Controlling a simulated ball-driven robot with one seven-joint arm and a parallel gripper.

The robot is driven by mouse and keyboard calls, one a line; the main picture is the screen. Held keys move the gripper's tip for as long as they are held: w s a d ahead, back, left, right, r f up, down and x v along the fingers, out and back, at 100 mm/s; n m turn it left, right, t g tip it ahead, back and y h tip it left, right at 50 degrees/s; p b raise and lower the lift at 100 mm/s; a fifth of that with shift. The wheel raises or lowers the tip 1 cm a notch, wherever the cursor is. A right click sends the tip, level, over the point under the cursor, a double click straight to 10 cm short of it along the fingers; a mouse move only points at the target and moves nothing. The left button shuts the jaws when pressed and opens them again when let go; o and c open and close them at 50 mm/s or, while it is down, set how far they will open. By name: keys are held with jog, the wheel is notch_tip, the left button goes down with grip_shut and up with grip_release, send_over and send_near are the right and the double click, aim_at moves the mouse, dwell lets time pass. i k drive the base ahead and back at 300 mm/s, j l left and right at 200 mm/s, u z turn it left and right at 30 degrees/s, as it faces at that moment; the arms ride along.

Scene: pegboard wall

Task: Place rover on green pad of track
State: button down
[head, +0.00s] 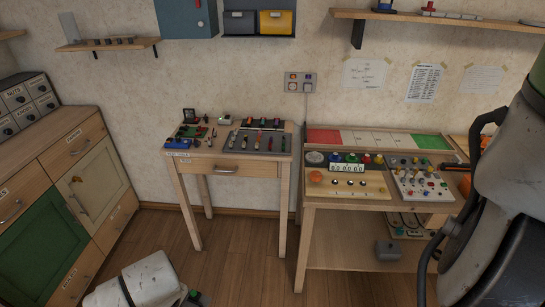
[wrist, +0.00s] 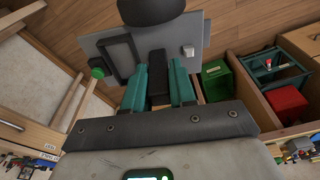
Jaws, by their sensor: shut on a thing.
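The track (head: 375,142) is a long strip along the back of the right table, with a red end, pale middle sections and a green pad (head: 431,142) at its right end. The green pad looks bare. My gripper (wrist: 158,65) shows teal fingers in the wrist view, shut on a dark block (wrist: 158,80) between them. Behind the block are a grey panel, a green knob and a black dome. I cannot tell whether the block is part of the rover. No rover is clear in the head view.
In front of the track stand a button panel (head: 345,183) and a grey knob panel (head: 422,178). The left table (head: 228,165) holds many small items. A drawer cabinet (head: 70,190) stands at the left. My arm covers the right side.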

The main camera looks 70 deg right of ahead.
aim_at(431, 142)
jog(key=k+l+z, duration=0.15)
jog(key=k+z, duration=0.15)
jog(key=k, duration=0.15)
jog(key=k+l+z, duration=0.3)
jog(key=k+j, duration=0.1)
